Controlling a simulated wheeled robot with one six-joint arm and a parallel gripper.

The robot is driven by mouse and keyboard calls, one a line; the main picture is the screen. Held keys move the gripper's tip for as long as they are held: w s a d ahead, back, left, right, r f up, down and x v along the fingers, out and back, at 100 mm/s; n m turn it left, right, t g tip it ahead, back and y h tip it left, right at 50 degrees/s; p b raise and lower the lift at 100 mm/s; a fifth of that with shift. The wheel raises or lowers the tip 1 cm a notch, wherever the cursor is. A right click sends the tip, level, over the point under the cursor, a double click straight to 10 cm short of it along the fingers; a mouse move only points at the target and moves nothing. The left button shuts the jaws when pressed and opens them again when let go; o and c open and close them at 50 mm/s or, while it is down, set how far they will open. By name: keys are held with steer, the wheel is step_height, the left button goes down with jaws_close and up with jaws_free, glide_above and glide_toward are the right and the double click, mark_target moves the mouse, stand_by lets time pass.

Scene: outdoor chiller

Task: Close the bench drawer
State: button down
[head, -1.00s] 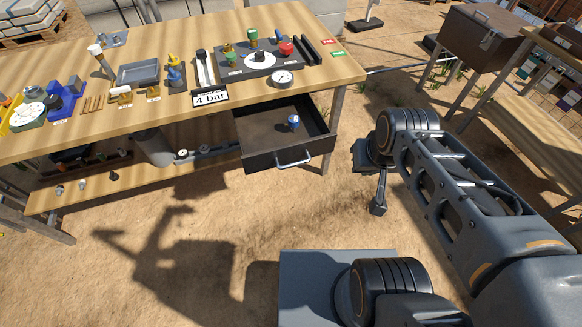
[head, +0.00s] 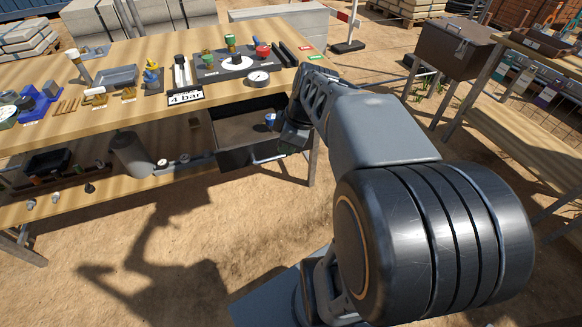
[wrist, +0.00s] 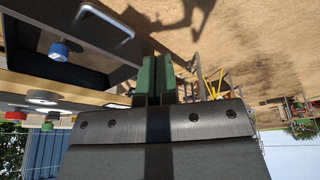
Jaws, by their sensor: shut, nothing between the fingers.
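The bench drawer (head: 234,160) stands pulled out under the bench's right end, its dark tray open at the top. A blue-topped item (head: 270,119) sits inside, and shows in the wrist view (wrist: 58,50). The metal handle (head: 268,158) on the drawer front is partly covered by my arm; it shows clearly in the wrist view (wrist: 108,22). My gripper (head: 290,142) is at the drawer's right front; its fingertips are hard to make out there. In the wrist view, its green fingers (wrist: 156,80) are shut and empty, beside the drawer. I cannot tell whether they touch it.
The bench top (head: 120,62) above the drawer holds a gauge (head: 258,78), a "4 bar" sign (head: 186,97) and several tools. A bench leg (head: 313,165) stands right of the drawer. A lower shelf (head: 120,184) lies left. Sandy ground before the drawer is free.

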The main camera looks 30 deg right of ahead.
steer(key=w+d+f+n+t+y+b, duration=0.2)
steer(key=d+f+n+b, duration=0.5)
steer(key=d, duration=0.4)
steer(key=w+a+f+n+b, duration=0.1)
steer(key=w+a+f, duration=0.2)
steer(key=w+f, duration=0.4)
steer(key=shift+w+a+f+n, duration=0.3)
steer(key=shift+f+n, duration=0.1)
steer(key=shift+f, duration=0.45)
steer(key=shift+d, duration=0.1)
